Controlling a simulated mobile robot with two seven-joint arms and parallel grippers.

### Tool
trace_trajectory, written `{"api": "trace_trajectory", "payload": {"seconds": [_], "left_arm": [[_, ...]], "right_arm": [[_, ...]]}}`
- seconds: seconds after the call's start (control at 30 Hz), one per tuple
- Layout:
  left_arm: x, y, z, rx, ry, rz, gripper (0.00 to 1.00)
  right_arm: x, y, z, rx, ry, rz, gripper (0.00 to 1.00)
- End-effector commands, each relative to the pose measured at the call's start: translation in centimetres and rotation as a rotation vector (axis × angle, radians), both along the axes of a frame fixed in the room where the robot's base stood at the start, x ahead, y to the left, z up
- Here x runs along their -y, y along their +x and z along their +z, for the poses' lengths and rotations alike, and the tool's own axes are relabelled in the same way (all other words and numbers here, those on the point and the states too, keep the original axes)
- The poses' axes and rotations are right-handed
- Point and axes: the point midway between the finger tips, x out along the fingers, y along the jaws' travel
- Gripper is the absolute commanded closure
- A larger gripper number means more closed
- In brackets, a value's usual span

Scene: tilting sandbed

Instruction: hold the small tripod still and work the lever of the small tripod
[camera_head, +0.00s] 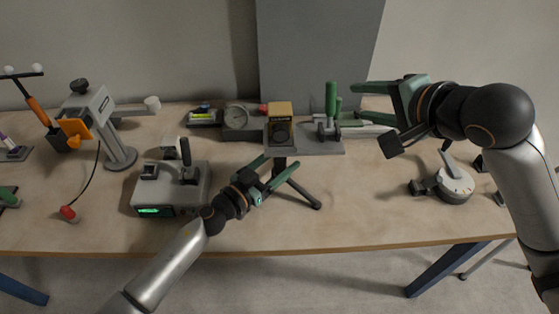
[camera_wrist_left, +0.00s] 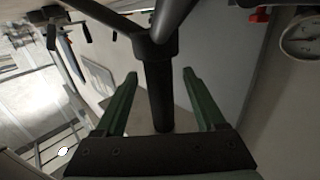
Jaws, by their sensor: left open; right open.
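In the left wrist view the dark column (camera_wrist_left: 159,90) stands between the two green fingers (camera_wrist_left: 160,100), with a gap visible on both sides. I cannot clearly make out the tripod's lever. My right gripper (camera_head: 378,117) is open and empty, above the table to the right of the tripod, clear of it.
A grey plate with a green-handled clamp (camera_head: 331,100) is just right of the tripod head. A grey device with a lit green display (camera_head: 155,211) is left of my left gripper. A round dial device (camera_head: 455,184) is at right. The front table strip between them is clear.

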Motion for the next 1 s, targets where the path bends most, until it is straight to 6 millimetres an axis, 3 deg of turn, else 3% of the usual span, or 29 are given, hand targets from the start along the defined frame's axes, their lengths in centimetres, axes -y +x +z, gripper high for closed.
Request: {"api": "trace_trajectory", "payload": {"seconds": [0.07,0.63,1.0], "left_arm": [[-0.01,-0.02,0.0,0.0,0.0,0.0,0.35],[-0.03,-0.04,-0.01,0.0,0.0,0.0,0.99],[-0.03,-0.04,-0.01,0.0,0.0,0.0,1.0]], "right_arm": [[0.0,0.0,0.0,0.0,0.0,0.0,0.5],[0.0,0.0,0.0,0.0,0.0,0.0,0.5],[0.0,0.0,0.0,0.0,0.0,0.0,0.5]]}}
